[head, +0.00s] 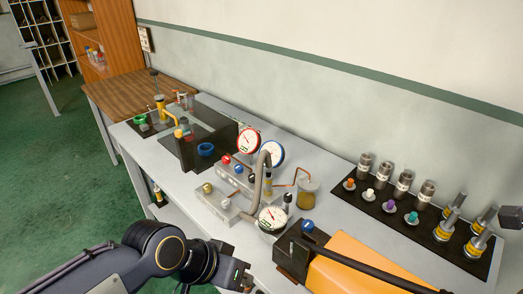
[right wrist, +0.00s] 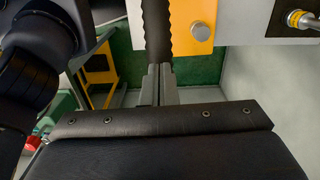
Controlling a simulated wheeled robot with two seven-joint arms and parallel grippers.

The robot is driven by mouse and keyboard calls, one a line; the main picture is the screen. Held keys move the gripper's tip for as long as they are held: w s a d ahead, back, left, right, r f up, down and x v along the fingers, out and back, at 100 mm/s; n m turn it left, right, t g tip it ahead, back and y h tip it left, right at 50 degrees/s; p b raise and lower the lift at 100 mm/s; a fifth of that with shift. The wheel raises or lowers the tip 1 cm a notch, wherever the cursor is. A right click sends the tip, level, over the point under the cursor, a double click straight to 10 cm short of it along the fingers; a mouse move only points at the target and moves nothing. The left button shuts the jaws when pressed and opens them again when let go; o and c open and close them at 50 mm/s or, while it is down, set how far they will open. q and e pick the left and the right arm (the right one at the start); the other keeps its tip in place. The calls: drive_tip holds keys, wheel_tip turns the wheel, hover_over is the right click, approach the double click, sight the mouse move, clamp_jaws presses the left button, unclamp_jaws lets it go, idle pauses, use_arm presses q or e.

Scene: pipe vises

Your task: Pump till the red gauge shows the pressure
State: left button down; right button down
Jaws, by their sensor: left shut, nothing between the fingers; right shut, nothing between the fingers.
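The red-rimmed gauge (head: 248,140) stands at the back of the bench fittings in the head view; its scale is too small to read. A blue-rimmed gauge (head: 271,153) is beside it and a dark-rimmed gauge (head: 272,218) is nearer. An orange pump body (head: 345,270) with a long black lever (head: 370,267) lies at the lower right. My left gripper (head: 242,278) is shut and empty, left of the pump. In the right wrist view my right gripper (right wrist: 160,84) is shut, its tips by a black ribbed handle (right wrist: 157,32); contact cannot be told.
A valve block with coloured knobs (head: 235,178) and a bent grey pipe (head: 262,175) stand mid-bench. A black mat (head: 375,208) with metal fittings lies at right. A dark box (head: 205,150) stands behind left.

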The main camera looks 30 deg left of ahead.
drive_tip(key=shift+f, duration=0.1)
drive_tip(key=shift+s+d+f+b, duration=0.1)
drive_tip(key=shift+d+f+b, duration=0.15)
drive_tip(key=shift+f+b, duration=0.6)
drive_tip(key=shift+s+d+f+b, duration=0.1)
drive_tip(key=shift+d+f+b, duration=0.15)
drive_tip(key=shift+f+b, duration=0.6)
drive_tip(key=shift+d+f+b, duration=0.25)
drive_tip(key=shift+f+b, duration=0.15)
drive_tip(key=shift+f, duration=0.8)
drive_tip(key=shift+s+d+f+b, duration=0.1)
drive_tip(key=shift+d+f+b, duration=0.15)
drive_tip(key=shift+f+b, duration=0.75)
drive_tip(key=shift+d+f+b, duration=0.2)
drive_tip(key=shift+f+b, duration=0.5)
drive_tip(key=shift+f, duration=0.75)
drive_tip(key=f+b, duration=0.3)
drive_tip(key=f, duration=0.1)
drive_tip(key=shift+d, duration=0.25)
drive_tip(key=shift+s+f, duration=0.15)
drive_tip(key=shift+f, duration=0.1)
